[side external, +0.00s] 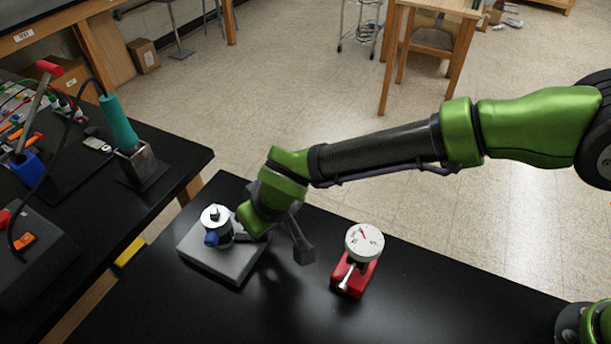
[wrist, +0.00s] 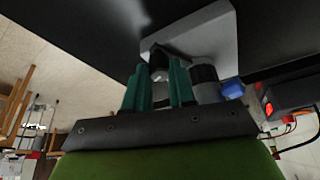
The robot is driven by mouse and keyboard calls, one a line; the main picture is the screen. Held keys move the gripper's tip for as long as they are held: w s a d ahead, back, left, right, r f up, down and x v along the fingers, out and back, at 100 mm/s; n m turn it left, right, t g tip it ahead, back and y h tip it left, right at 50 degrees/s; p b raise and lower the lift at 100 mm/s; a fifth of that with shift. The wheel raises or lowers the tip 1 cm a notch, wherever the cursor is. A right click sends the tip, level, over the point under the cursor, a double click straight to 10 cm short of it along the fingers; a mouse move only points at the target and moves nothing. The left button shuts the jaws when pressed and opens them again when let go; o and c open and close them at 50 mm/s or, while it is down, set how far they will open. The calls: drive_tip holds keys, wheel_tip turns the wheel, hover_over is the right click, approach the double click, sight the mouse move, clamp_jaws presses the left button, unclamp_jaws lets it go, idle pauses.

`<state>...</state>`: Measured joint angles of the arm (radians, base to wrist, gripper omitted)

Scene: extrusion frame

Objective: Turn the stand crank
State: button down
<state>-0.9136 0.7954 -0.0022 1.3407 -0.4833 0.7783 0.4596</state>
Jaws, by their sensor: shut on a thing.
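The stand has a light grey square base plate (side external: 222,262) on the black table, with an upright round post (side external: 216,216) and a blue knob (side external: 211,239) on its side. In the wrist view the base plate (wrist: 222,35) and the blue knob (wrist: 232,90) also show. My gripper (wrist: 158,80) reaches the stand from the right, low beside the post. Its two teal fingers are shut on the stand's crank (wrist: 158,68), whose grey end shows between them. In the side view my wrist hides the crank and fingertips.
A red-based dial gauge (side external: 362,255) stands on the same table to the right of the stand. A second black bench (side external: 100,190) at left carries a teal-handled soldering iron (side external: 118,125) and other tools. The table's front middle is bare.

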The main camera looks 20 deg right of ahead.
sight(239, 273)
drive_tip(key=shift+s+a+m+h, duration=0.3)
drive_tip(key=shift+s+m, duration=0.2)
drive_tip(key=shift+m, duration=0.25)
drive_tip(key=shift+s+a+m+h, duration=0.25)
drive_tip(key=shift+s+m, duration=0.2)
drive_tip(key=shift+m, duration=0.3)
drive_tip(key=shift+s+a+f+m+h, duration=0.1)
drive_tip(key=shift+s+a+m+h, duration=0.45)
drive_tip(key=shift+m, duration=0.55)
drive_tip(key=shift+s+a+m+h, duration=0.3)
drive_tip(key=shift+a+m, duration=0.1)
drive_tip(key=shift+m, duration=0.35)
drive_tip(key=shift+s+a+m+h, duration=0.2)
drive_tip(key=shift+s+a+m, duration=0.15)
drive_tip(key=shift+m, duration=0.4)
drive_tip(key=shift+s+a+m+g+h, duration=0.2)
drive_tip(key=shift+a+m+h, duration=0.1)
drive_tip(key=shift+a+m, duration=0.4)
drive_tip(key=shift+s+a+m+g+h, duration=0.15)
drive_tip(key=shift+a+m+h, duration=0.25)
drive_tip(key=shift+m, duration=0.5)
drive_tip(key=shift+a, duration=0.15)
drive_tip(key=c, duration=1)
unclamp_jaws()
drive_tip(key=shift+o, duration=0.3)
drive_tip(key=shift+w, duration=0.1)
